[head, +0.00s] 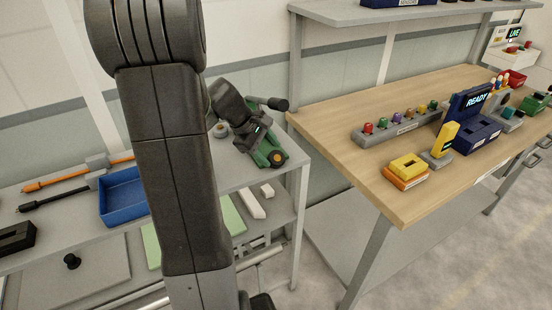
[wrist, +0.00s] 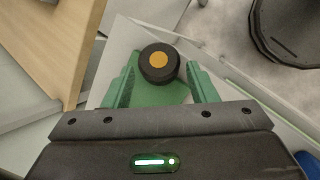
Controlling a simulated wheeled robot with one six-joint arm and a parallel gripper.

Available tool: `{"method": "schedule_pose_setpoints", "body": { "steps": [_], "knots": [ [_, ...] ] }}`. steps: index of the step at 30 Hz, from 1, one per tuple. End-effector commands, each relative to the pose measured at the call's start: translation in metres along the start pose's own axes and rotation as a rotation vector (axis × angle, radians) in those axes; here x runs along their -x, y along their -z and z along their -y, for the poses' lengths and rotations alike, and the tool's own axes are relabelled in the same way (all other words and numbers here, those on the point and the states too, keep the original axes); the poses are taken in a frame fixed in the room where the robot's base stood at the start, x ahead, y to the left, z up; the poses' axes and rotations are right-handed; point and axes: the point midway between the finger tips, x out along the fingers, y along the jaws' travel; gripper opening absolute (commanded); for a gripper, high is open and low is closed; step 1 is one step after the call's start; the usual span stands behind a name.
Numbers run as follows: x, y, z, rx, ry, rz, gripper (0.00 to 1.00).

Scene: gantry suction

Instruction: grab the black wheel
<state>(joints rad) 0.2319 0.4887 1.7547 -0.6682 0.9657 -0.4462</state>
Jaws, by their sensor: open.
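The black wheel (wrist: 159,63) has an orange hub and sits between the tips of my gripper's two green fingers in the wrist view. In the head view the wheel (head: 277,157) is at the right end of the grey side table, on a green body (wrist: 160,94). My gripper (head: 268,148) reaches down over that green body from the upper left. Its fingers are open, one on each side of the wheel, with a visible gap to the wheel in the wrist view. Part of the green body is hidden by my gripper.
A wooden workbench (head: 352,150) stands to the right with yellow blocks (head: 407,168) and a READY display (head: 476,101). A white block (head: 252,203) is on the lower shelf.

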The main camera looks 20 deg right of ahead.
Motion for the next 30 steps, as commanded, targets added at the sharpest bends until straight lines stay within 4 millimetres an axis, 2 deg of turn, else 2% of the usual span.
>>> {"method": "schedule_pose_setpoints", "body": {
  "steps": [3,6,14,19,30],
  "knots": [
    [-0.018,-0.003,0.0,-0.001,0.003,0.003,0.52],
    [-0.027,-0.002,0.0,0.0,0.003,0.002,0.52],
    [-0.03,-0.001,0.0,0.0,0.0,-0.001,0.52],
    [-0.029,-0.001,0.0,0.0,0.0,0.0,0.22],
    [-0.026,-0.003,-0.002,-0.002,-0.001,-0.001,0.22]
  ]
}}
